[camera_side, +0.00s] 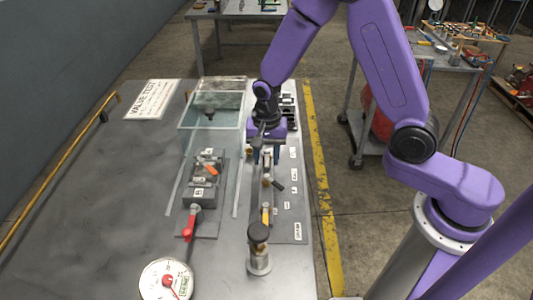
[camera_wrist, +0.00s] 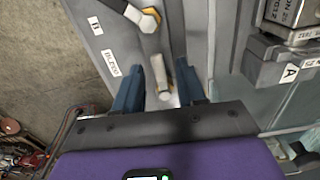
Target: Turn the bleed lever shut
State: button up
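In the wrist view, a grey lever (camera_wrist: 160,82) stands between the two blue fingers of my gripper (camera_wrist: 160,95), beside a white label reading BLEED (camera_wrist: 111,63). The fingers are apart, and a gap shows on each side of the lever. In the side view my gripper (camera_side: 265,158) is low over the far part of the narrow metal valve panel (camera_side: 289,226). There the gripper and wrist largely hide the bleed lever.
Left of the panel are a clear-walled enclosure (camera_side: 211,98), a block fixture (camera_side: 202,194) with a red handle (camera_side: 188,230), and a dial gauge (camera_side: 166,281). The bench's left side is mostly clear.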

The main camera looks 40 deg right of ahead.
aim_at(267, 162)
jog(key=shift+r, duration=0.1)
notch_tip(267, 162, up, 17)
jog(key=shift+r, duration=0.15)
dwell(0.4)
jog(key=shift+s, duration=0.1)
jog(key=s+d+f+n, duration=0.1)
jog(key=s+d+n, duration=0.2)
jog(key=s+n, duration=0.8)
jog(key=s+d+f+n, duration=0.2)
jog(key=s+n, duration=0.8)
jog(key=s, duration=0.5)
jog(key=shift+d+f+n, duration=0.3)
jog(key=shift+d+n, duration=0.1)
jog(key=shift+d, duration=0.1)
